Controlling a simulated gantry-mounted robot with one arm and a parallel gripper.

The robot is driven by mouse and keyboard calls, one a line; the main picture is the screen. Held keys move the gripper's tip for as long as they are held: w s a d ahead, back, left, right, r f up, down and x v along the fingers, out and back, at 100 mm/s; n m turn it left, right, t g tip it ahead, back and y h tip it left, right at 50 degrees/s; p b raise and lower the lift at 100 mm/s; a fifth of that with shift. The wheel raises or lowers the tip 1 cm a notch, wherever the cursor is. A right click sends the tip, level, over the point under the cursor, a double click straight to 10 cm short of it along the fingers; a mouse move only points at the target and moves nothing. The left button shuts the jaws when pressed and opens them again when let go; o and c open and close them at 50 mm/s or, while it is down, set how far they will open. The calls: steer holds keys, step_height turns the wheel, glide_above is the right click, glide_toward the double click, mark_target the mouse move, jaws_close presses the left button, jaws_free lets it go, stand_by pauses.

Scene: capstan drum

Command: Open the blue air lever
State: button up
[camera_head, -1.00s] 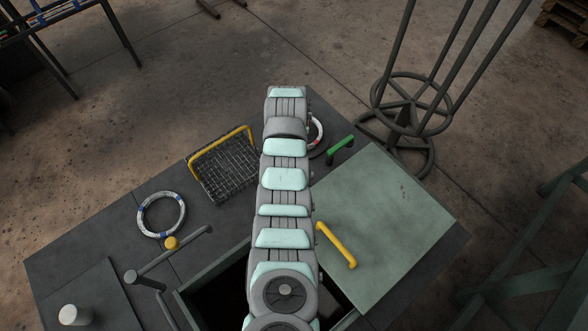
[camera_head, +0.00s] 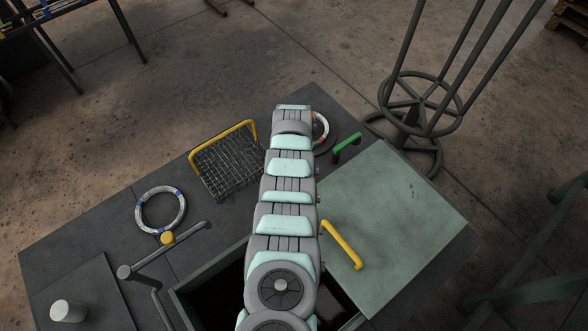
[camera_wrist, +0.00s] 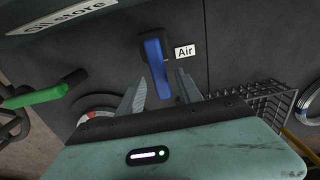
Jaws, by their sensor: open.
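The blue air lever (camera_wrist: 157,68) shows in the wrist view, hanging down from a dark mount on the panel, left of a white label reading "Air" (camera_wrist: 185,51). My gripper (camera_wrist: 160,86) is open. Its two grey fingers stand on either side of the lever's lower part, with the lever between them. I cannot tell whether either finger touches it. In the head view my arm hides the lever and the gripper.
A green handle (camera_wrist: 40,94) is left of my gripper, also in the head view (camera_head: 346,148). A wire basket (camera_head: 227,162) with a yellow bar, a striped ring (camera_head: 160,228) and a yellow handle (camera_head: 342,245) on a pale green lid (camera_head: 390,225) surround my arm.

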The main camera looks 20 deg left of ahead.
steer(key=shift+c, duration=0.5)
jaws_close()
stand_by(0.8)
